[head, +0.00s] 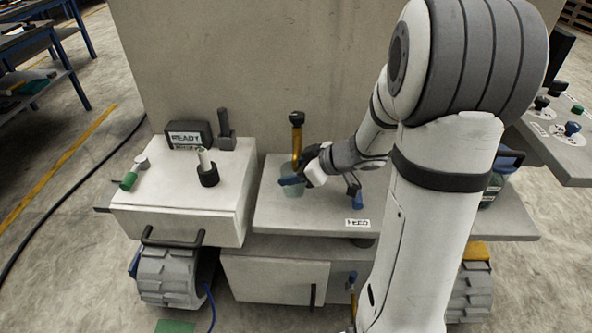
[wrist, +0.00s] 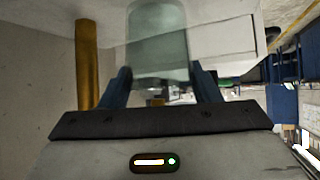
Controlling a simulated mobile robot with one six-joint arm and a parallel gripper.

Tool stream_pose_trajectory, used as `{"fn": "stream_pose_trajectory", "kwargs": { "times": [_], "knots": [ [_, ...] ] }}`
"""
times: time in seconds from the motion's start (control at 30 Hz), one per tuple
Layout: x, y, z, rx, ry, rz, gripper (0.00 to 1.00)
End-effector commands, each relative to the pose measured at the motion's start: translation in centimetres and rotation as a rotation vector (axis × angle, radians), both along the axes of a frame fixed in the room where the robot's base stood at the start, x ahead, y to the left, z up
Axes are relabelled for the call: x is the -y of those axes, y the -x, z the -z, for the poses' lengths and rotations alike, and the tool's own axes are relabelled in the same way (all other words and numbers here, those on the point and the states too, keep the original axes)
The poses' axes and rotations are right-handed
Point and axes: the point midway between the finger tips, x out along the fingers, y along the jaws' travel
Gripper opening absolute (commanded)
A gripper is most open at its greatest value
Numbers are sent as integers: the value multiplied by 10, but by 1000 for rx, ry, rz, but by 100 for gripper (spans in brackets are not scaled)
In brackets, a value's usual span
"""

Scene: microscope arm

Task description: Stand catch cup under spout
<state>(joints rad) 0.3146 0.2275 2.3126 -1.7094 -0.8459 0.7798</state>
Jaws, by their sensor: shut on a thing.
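The catch cup (head: 289,194) is a translucent pale green cup on or just above the grey FEED plate (head: 320,220); I cannot tell which. It also fills the upper middle of the wrist view (wrist: 158,40). My gripper (head: 291,180) is shut on the cup, with one blue finger on each side of it in the wrist view (wrist: 162,78). A brass post with a dark head (head: 297,135), perhaps the spout, stands just behind the cup. The brass post shows left of the cup in the wrist view (wrist: 88,65). My gripper partly hides the cup in the head view.
A blue-and-black fitting (head: 353,187) stands right of my gripper on the plate. To the left, a white box (head: 185,215) carries a READY display (head: 188,134), a black-and-white knob (head: 207,170) and a green-handled lever (head: 132,175). A concrete wall (head: 250,60) rises behind.

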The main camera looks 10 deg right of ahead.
Motion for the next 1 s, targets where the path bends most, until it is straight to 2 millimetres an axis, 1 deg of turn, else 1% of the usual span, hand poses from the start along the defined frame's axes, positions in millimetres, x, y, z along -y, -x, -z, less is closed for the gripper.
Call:
{"fn": "stream_pose_trajectory", "kwargs": {
  "times": [0.07, 0.13, 0.53, 0.67, 0.7, 0.93, 1.0],
  "knots": [
    [2, -2, 12, 1, -1, 2, 30],
    [5, -2, 16, 0, 0, 7, 30],
    [9, -2, 15, 0, 0, 19, 30],
    [9, -2, 19, -2, 0, 19, 30],
    [9, -2, 19, -1, 0, 18, 58],
    [9, -2, 19, 0, 0, 19, 77],
    [9, -2, 19, 0, 0, 19, 78]
  ]
}}
